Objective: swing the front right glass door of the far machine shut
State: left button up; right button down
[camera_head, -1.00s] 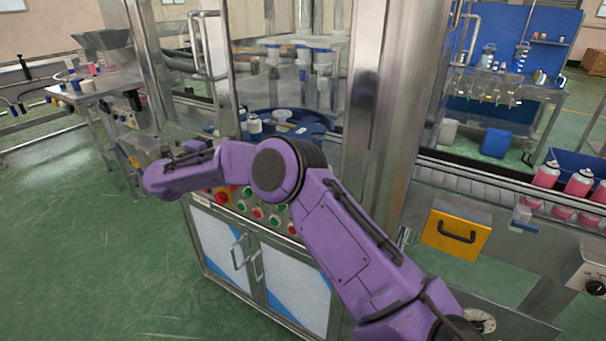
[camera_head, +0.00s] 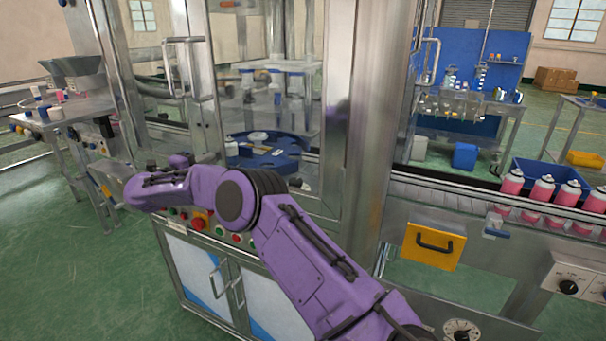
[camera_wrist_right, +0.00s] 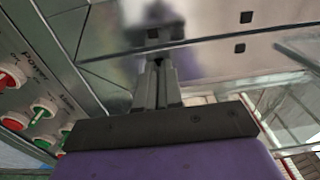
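The far machine (camera_head: 347,60) is a tall metal-framed cabinet with glass sides. At its front left a metal door stile (camera_head: 204,110) carries an upright bar handle (camera_head: 198,70). Another bar handle (camera_head: 434,62) stands out to the right of the wide metal column; I cannot tell for sure whether it belongs to the front right glass door. My right arm crosses before the machine, and its fingers are hidden in the head view. In the right wrist view my right gripper (camera_wrist_right: 160,62) has its fingers together, with nothing seen between them, close to a shiny metal panel. My left gripper is out of view.
Red and green buttons (camera_wrist_right: 42,108) sit beside the gripper in the wrist view. Inside the machine is a blue round table (camera_head: 265,160). A conveyor with pink cans (camera_head: 541,190) and a yellow drawer (camera_head: 432,246) lie right. Green floor is clear at left.

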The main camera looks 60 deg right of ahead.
jog(key=s+a+b, duration=0.1)
jog(key=a+b, duration=0.1)
jog(key=a, duration=1.2)
jog(key=shift+f, duration=0.1)
